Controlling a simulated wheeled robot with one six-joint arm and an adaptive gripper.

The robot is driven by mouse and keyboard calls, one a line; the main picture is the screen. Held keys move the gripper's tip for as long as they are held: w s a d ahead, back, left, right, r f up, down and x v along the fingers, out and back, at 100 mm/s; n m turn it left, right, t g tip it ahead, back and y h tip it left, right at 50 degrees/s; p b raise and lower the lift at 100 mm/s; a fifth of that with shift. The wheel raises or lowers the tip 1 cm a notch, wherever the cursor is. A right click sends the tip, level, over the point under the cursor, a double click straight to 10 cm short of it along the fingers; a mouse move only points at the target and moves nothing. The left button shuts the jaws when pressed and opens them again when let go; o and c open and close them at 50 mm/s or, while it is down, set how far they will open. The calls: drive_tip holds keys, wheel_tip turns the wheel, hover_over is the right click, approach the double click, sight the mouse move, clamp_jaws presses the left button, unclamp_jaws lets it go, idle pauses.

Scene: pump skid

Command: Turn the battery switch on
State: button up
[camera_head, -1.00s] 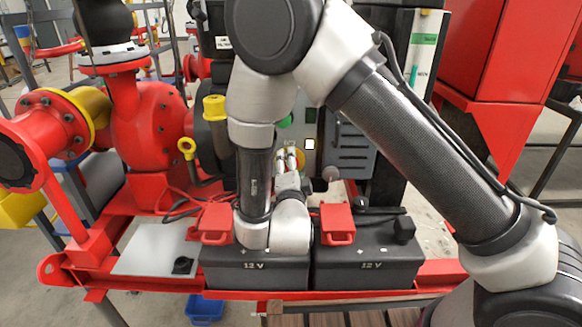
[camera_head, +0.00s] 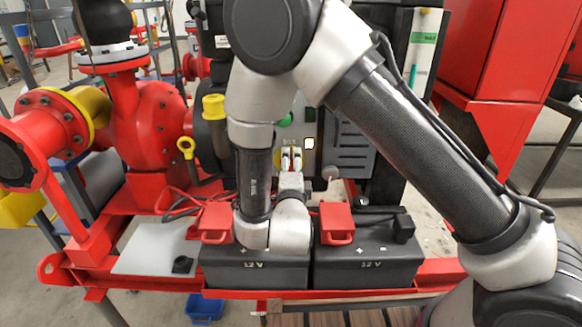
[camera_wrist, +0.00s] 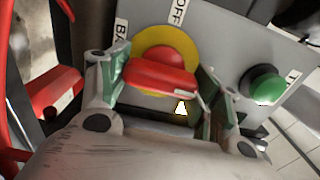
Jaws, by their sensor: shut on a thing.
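The battery switch is a red handle (camera_wrist: 160,72) on a yellow disc (camera_wrist: 168,40), set in a grey panel. In the wrist view the handle lies nearly crosswise, tilted slightly down to the right. An "OFF" label (camera_wrist: 179,11) sits above the disc, and a partly hidden label starting "BA" is to its left. My gripper (camera_wrist: 158,88) is shut on the red handle, with a finger at each end. In the head view my gripper (camera_head: 291,156) is at the panel and hides most of the switch; some yellow disc (camera_head: 279,158) shows.
A green button (camera_wrist: 265,85) is right of the switch. A small pale light (camera_wrist: 181,107) is close by; it also shows in the head view (camera_head: 309,143). Two black 12 V batteries (camera_head: 366,267) with red terminal covers (camera_head: 336,222) stand below my wrist.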

drive_tip(key=shift+f, duration=0.1)
drive_tip(key=o, duration=1)
drive_tip(key=s, duration=1.2)
drive_tip(key=shift+a, duration=0.2)
drive_tip(key=shift+s, duration=0.15)
